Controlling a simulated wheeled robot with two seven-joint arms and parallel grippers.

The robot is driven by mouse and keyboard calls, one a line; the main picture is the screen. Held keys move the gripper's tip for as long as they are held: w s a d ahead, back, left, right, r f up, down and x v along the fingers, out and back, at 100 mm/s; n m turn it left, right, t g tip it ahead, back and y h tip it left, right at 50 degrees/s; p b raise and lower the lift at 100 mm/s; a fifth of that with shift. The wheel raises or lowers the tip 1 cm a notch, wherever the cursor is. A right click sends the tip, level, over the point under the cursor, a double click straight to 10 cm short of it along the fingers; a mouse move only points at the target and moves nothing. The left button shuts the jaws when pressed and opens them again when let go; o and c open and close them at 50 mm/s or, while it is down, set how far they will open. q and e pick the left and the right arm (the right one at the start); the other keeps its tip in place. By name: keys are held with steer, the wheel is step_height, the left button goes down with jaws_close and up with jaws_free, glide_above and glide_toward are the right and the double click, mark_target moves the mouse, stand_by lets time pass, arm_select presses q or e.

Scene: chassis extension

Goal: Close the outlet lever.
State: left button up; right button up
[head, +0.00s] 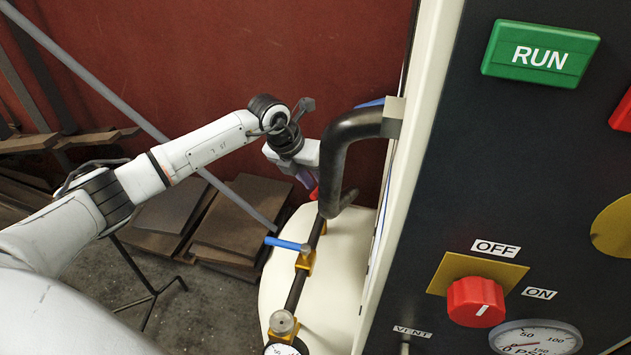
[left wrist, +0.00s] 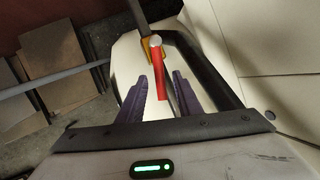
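A red lever (left wrist: 160,78) with a silver cap sits on a yellow valve body (left wrist: 147,49) on a dark pipe in the left wrist view. My left gripper (left wrist: 162,90) has its two purple fingers apart, one on each side of the red lever's handle, with visible gaps. In the head view my left gripper (head: 306,180) is beside the black bent pipe, and only a little red of the lever (head: 314,193) shows. A blue lever (head: 285,243) sits on another yellow valve lower on the pipe. I cannot tell which lever is the outlet one. My right gripper is out of view.
A thick black bent pipe (head: 338,150) stands close to the right of my left gripper. A cream tank (head: 338,255) lies below. The control panel (head: 520,190) fills the right side. Brown boards (head: 235,220) lie on the floor at left.

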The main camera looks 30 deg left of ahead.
arm_select(q)
jaws_close()
